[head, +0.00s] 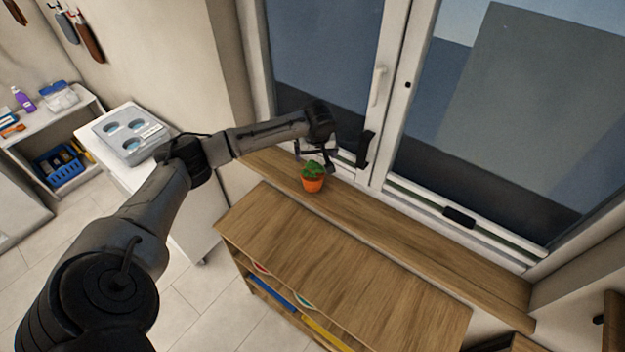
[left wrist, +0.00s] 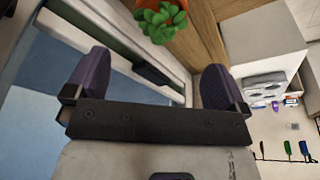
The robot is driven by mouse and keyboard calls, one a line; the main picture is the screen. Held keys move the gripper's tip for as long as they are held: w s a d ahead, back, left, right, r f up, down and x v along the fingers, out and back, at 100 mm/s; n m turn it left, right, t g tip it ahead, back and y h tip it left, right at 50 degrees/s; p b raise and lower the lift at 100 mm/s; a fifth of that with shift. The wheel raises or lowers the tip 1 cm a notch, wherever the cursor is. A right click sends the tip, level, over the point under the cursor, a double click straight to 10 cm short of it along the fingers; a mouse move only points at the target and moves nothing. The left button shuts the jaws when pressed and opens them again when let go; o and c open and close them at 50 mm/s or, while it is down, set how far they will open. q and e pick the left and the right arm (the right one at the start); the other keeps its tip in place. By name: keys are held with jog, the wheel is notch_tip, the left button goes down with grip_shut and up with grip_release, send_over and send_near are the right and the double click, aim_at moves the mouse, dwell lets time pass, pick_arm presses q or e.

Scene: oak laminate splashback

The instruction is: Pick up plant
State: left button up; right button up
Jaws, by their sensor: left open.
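The plant (head: 312,170) is a small green leafy plant in an orange pot (head: 313,185). It stands upright on the wooden window sill, left of the middle of the head view. My left gripper (head: 317,156) is open and empty, just above and behind the plant at the window. In the left wrist view the plant (left wrist: 158,21) shows at the top, beyond and between the two spread fingers (left wrist: 155,62). The fingers look clear of the leaves. Part of the pot is cut off by the top edge there. My right gripper is not in view.
The wooden sill (head: 400,230) runs along the window and is clear right of the plant. The window frame (head: 385,90) and its handle (head: 377,86) stand close behind. A wooden shelf unit (head: 340,265) with a bare top stands in front. A white cabinet (head: 190,215) is at left.

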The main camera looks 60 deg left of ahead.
aim_at(313, 167)
pick_arm(q)
jog(key=x, duration=1.2)
jog(key=shift+a+f, duration=0.25)
jog(key=shift+f, duration=0.05)
jog(key=c, duration=0.9)
